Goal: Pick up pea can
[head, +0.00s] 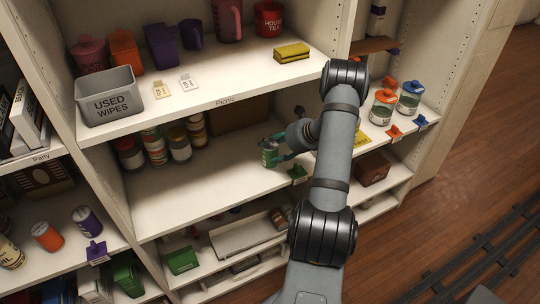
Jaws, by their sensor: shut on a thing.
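A small green can, which looks like the pea can (268,157), is at the middle shelf in the head view, toward its right side. Its label is too small to read. My gripper (274,148) reaches in from the right and is shut on the can, with the fingers around its upper part. The can looks upright. I cannot tell whether its bottom touches the shelf (200,195) or is just above it.
Several cans and jars (155,147) stand at the back left of the middle shelf. The shelf above holds a grey "used wipes" bin (108,103) and yellow sponges (292,52). A green clip (298,174) sits on the shelf's front edge.

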